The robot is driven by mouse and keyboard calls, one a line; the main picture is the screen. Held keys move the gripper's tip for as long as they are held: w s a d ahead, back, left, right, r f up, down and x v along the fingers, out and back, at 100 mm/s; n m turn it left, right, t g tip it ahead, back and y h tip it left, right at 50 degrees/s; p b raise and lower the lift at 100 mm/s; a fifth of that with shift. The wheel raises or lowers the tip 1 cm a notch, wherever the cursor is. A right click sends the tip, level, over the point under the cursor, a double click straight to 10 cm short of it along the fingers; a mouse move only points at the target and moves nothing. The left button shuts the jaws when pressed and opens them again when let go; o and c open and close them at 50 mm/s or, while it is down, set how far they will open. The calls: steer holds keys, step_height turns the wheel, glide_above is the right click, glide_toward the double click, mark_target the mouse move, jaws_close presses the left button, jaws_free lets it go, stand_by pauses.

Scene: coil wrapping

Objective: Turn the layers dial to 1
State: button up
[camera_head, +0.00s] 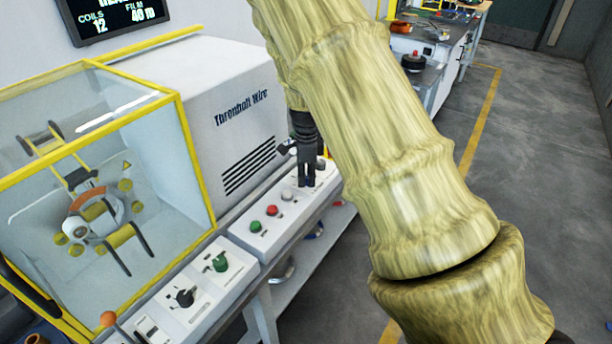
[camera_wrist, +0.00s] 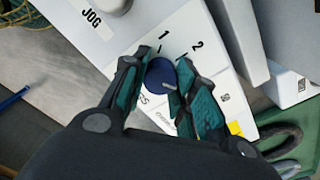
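The layers dial is a round blue knob (camera_wrist: 160,76) on a white panel (camera_wrist: 122,46) with the printed marks "1" and "2" above it. A short pale line shows on the knob's lower right side, pointing right and down, away from the "1". Part of the printing around it is hidden. My gripper (camera_wrist: 161,70) has its teal-padded fingers on both sides of the knob, very close to it. I cannot tell whether they press on it. In the head view my gripper (camera_head: 306,180) is down at the far end of the control panel.
Nearer on the panel (camera_head: 250,246) are a grey button (camera_head: 287,194), a red button (camera_head: 271,210), a green button (camera_head: 255,226), a green knob (camera_head: 220,262) and a black knob (camera_head: 185,297). The glazed winding enclosure (camera_head: 195,160) stands left. Open floor (camera_head: 540,200) lies right.

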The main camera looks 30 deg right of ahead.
steer(key=shift+n, duration=0.4)
steer(key=shift+r+n+p, duration=0.15)
steer(key=shift+n+p, duration=0.6)
steer(key=shift+n, duration=0.15)
steer(key=n+p, duration=0.1)
steer(key=n, duration=0.3)
steer(key=shift+n+p, duration=0.3)
steer(key=n+p, duration=0.1)
steer(key=n, duration=0.2)
steer(key=shift+n, duration=0.3)
steer(key=n, duration=0.3)
steer(key=shift+n+p, duration=0.3)
steer(key=shift+n, duration=0.1)
steer(key=n, duration=0.4)
steer(key=shift+w+p, duration=0.1)
steer(key=shift+p, duration=0.25)
steer(key=n, duration=0.5)
steer(key=shift+p, duration=0.3)
steer(key=shift+n, duration=0.3)
